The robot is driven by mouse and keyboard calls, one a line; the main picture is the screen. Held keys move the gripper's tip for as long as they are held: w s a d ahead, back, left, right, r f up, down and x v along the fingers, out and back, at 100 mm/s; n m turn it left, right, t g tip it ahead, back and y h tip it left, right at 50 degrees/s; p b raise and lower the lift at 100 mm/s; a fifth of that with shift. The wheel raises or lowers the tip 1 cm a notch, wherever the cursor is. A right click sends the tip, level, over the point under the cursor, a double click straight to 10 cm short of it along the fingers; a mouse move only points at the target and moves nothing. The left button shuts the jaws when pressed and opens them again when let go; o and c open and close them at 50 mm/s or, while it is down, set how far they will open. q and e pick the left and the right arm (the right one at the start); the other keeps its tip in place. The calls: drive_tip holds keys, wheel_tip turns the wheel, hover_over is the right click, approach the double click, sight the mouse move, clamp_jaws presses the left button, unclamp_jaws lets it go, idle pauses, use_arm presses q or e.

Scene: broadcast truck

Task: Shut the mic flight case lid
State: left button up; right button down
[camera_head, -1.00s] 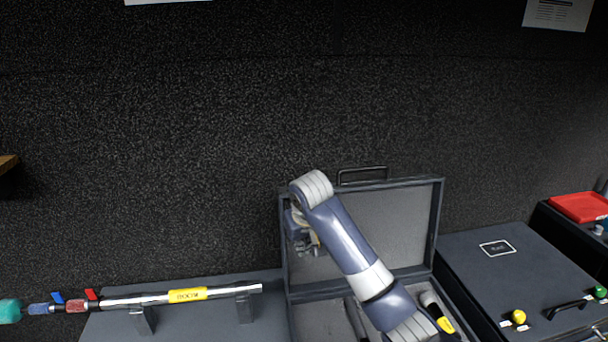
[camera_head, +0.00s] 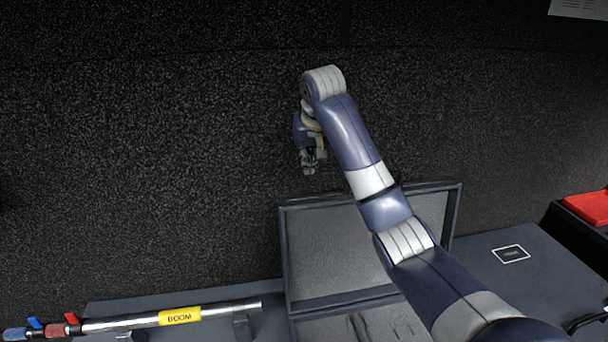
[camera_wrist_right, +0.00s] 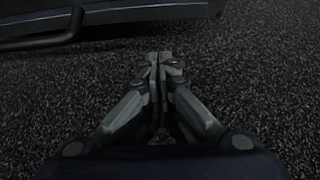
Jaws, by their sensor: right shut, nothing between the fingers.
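The mic flight case lid (camera_head: 330,250) stands open and upright at the back of the case, its grey inner face toward me. Part of the case's foam base (camera_head: 375,325) shows at the bottom of the head view; my right arm crosses in front of its right side. My right gripper (camera_head: 309,170) is shut and empty, above the lid's top edge and apart from it, in front of the dark wall. In the right wrist view the shut fingers (camera_wrist_right: 158,62) point toward the lid's edge and its dark handle (camera_wrist_right: 45,42). My left gripper is out of view.
A boom pole (camera_head: 220,309) with a yellow label lies on stands left of the case. A dark box top with a framed label (camera_head: 510,254) is to the right, and a red object (camera_head: 588,207) is beyond it. The speckled wall is close behind the lid.

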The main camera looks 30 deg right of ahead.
use_arm(q)
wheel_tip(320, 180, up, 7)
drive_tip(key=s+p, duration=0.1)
drive_tip(key=p, duration=0.6)
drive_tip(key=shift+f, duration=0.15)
use_arm(e)
wheel_tip(320, 180, down, 7)
drive_tip(key=w, duration=0.1)
drive_tip(key=shift+d, duration=0.3)
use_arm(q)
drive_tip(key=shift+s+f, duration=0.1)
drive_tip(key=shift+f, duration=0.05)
use_arm(e)
drive_tip(key=shift+w+f, duration=0.1)
drive_tip(key=shift+f, duration=0.05)
